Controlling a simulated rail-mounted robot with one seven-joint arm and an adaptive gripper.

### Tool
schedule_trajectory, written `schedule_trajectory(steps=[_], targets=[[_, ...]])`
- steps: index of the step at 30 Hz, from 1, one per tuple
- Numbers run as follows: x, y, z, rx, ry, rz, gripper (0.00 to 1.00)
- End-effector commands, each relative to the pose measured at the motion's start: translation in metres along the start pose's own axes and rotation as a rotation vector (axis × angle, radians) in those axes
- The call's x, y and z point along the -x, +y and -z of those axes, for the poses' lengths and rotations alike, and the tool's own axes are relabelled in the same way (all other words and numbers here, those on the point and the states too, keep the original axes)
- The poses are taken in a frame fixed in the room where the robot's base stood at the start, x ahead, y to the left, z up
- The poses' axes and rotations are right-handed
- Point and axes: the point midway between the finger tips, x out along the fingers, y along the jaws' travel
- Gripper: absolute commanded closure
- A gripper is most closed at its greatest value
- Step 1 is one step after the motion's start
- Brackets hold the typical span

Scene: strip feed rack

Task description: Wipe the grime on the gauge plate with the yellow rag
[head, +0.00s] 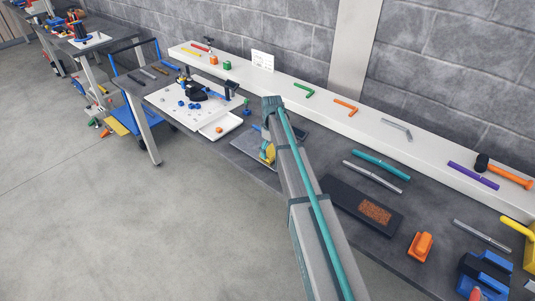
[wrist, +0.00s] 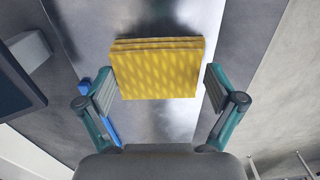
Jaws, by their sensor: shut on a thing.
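The yellow rag (wrist: 157,68) is a folded, patterned pad between the two teal-edged fingers of my gripper (wrist: 158,84), which is shut on it. In the head view, the rag (head: 268,153) shows at the end of my arm, with my gripper (head: 266,142) partly hidden by the arm. The rag is over the grey metal gauge plate (head: 250,145). The shiny plate also shows beyond the rag in the wrist view (wrist: 185,20). A dark smear, grime or shadow, shows on it past the rag. I cannot tell whether the rag touches the plate.
A white tray (head: 176,99) with several blue parts stands left of the plate. A black tray with an orange-brown patch (head: 345,188) and an orange block (head: 420,246) lie to the right. A white shelf (head: 330,108) runs behind. A dark-faced object (wrist: 18,85) borders the plate in the wrist view.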

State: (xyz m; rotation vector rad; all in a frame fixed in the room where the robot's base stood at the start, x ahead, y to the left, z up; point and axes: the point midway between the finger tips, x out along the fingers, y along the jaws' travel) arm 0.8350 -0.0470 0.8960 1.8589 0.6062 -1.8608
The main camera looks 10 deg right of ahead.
Motion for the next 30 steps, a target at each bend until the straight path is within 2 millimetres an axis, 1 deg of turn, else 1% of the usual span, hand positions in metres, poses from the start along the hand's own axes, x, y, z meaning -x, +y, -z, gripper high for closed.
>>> schedule_trajectory(steps=[1, 8, 18, 20, 25, 30], targets=[[0.001, -0.001, -0.006, -0.001, 0.000, 0.000, 0.35], [0.001, 0.000, -0.013, 0.001, 0.001, 0.000, 0.35], [-0.002, -0.001, -0.037, 0.000, 0.001, -0.001, 0.35], [-0.002, -0.001, -0.039, 0.000, 0.001, -0.001, 0.35], [-0.002, 0.000, -0.035, 0.001, 0.001, 0.000, 0.35], [-0.003, 0.001, -0.021, 0.002, 0.001, 0.000, 0.35]])
